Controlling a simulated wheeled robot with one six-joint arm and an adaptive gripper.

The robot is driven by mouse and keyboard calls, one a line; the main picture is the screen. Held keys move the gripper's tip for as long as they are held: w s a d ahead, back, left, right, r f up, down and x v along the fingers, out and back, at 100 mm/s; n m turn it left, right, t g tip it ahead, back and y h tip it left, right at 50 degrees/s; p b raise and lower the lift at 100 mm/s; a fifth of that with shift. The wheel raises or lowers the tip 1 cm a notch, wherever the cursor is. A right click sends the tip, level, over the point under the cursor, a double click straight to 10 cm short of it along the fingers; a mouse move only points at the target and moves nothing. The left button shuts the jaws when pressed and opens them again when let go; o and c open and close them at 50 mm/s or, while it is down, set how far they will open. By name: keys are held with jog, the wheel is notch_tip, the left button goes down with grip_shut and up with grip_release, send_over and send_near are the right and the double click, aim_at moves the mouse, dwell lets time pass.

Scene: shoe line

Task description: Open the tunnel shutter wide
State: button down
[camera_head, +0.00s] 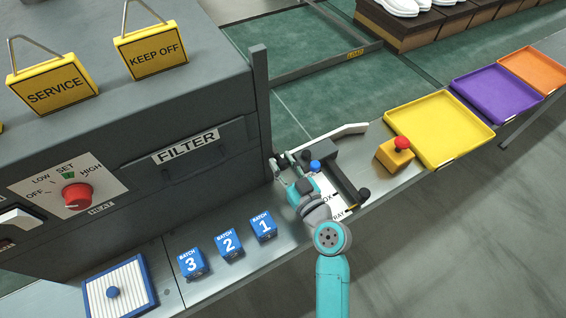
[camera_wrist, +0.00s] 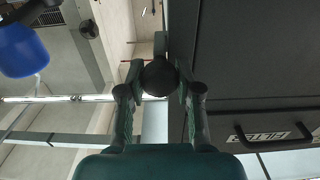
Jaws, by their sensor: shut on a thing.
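My gripper (camera_head: 280,164) is at the right end of the grey tunnel housing (camera_head: 215,95), just beside its corner. In the wrist view my gripper (camera_wrist: 160,80) is shut on a round black knob (camera_wrist: 158,76), with a finger on either side. A dark upright panel (camera_head: 260,105) stands at the tunnel's end, seen nearly edge-on; I take it for the shutter. How far it is open cannot be told. The knob's mount is mostly hidden behind my fingers.
A box with a blue knob (camera_head: 315,165) and a black-knobbed lever (camera_head: 364,194) stand close to my gripper. A white rail (camera_head: 345,131) lies behind. Three blue batch blocks (camera_head: 229,244) stand in front of the tunnel. A red button (camera_head: 402,143) and yellow tray (camera_head: 440,128) are right.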

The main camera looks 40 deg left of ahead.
jog(key=shift+r, duration=0.15)
notch_tip(320, 180, up, 19)
dwell(0.5)
jog(key=c, duration=0.8)
grip_release()
jog(key=v, duration=1.2)
